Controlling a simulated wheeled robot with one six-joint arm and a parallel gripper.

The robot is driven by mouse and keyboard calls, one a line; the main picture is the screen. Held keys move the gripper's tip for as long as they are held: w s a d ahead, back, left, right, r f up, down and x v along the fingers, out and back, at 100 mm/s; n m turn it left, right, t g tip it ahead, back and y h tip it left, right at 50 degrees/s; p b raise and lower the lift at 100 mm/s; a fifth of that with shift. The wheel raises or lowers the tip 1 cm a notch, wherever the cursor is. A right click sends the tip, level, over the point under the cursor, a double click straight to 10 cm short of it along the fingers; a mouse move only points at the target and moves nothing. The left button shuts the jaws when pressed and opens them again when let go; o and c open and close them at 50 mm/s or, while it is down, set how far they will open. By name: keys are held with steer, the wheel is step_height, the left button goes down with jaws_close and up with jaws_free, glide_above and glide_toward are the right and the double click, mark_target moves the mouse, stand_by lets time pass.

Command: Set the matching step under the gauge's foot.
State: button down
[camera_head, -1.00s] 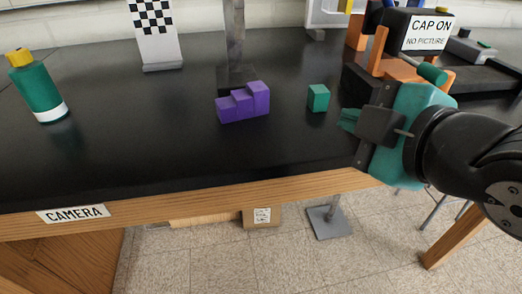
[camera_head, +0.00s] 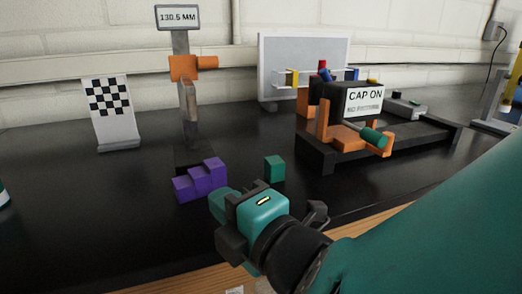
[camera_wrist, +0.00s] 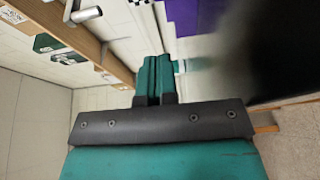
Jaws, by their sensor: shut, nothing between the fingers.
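The gauge (camera_head: 184,68) is an upright grey post with an orange slider and a display (camera_head: 177,17) reading 130.5 MM. A grey bar, apparently its foot, hangs below the slider. A purple stepped block (camera_head: 201,181) stands on the black table in front of the gauge's dark base. It shows in part at the top of the wrist view (camera_wrist: 191,16). My gripper (camera_head: 221,203) is just right and in front of the purple block; I cannot tell if they touch. Its teal fingers (camera_wrist: 155,75) are shut and empty.
A small green block (camera_head: 274,169) stands right of the purple block. A checkerboard stand (camera_head: 112,110) is at left. A dark rig with a CAP ON sign (camera_head: 366,99) is at right, and a white board (camera_head: 303,50) stands behind. The table's left middle is clear.

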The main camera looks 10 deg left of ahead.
mark_target(217, 177)
steer(key=x, duration=0.1)
steer(key=p+x, duration=0.2)
steer(key=x, duration=0.1)
steer(key=shift+d+r, duration=0.1)
steer(key=shift+r, duration=0.25)
steer(key=w+p, duration=0.2)
steer(key=p, duration=0.1)
steer(key=shift+w+f+p, duration=0.15)
steer(key=shift+w+p, duration=0.4)
steer(key=shift+p, duration=0.2)
steer(key=shift+w+f+p, duration=0.15)
steer(key=shift+w+p, duration=0.1)
steer(key=shift+p, duration=0.05)
